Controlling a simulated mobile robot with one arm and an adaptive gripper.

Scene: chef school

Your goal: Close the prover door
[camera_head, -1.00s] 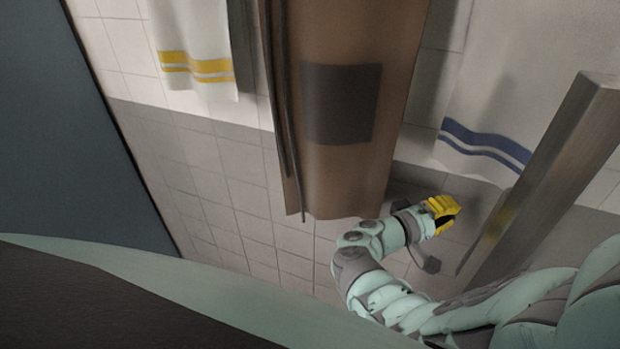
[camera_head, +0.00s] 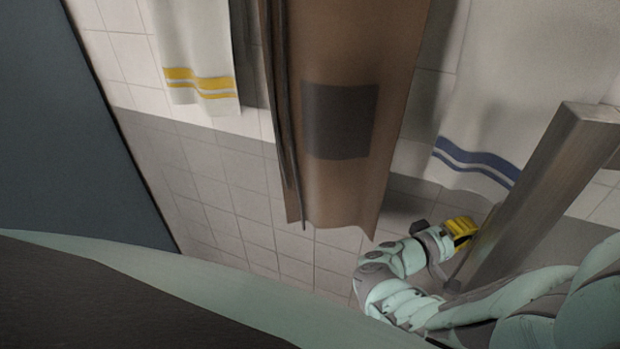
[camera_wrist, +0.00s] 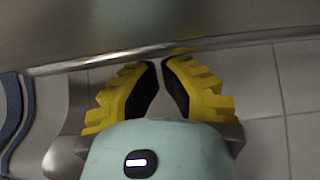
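The prover door seems to be the tall brushed-metal panel (camera_head: 545,185) slanting up the right side of the head view; which unit it belongs to is not clear. In the wrist view, a metal panel (camera_wrist: 150,30) with a bright lower edge fills the top. My gripper (camera_head: 470,235) is low, at the left side of the panel in the head view. In the wrist view its yellow fingers (camera_wrist: 160,65) have black pads, with a narrow empty gap between them. The tips are close to the panel's edge; contact cannot be told.
A brown apron (camera_head: 345,190) hangs at centre. A white towel with yellow stripes (camera_head: 198,60) hangs left of it, and one with blue stripes (camera_head: 480,160) right of it. A dark blue-grey panel (camera_head: 60,140) stands at far left. Tiled floor (camera_wrist: 280,90) shows around the fingers.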

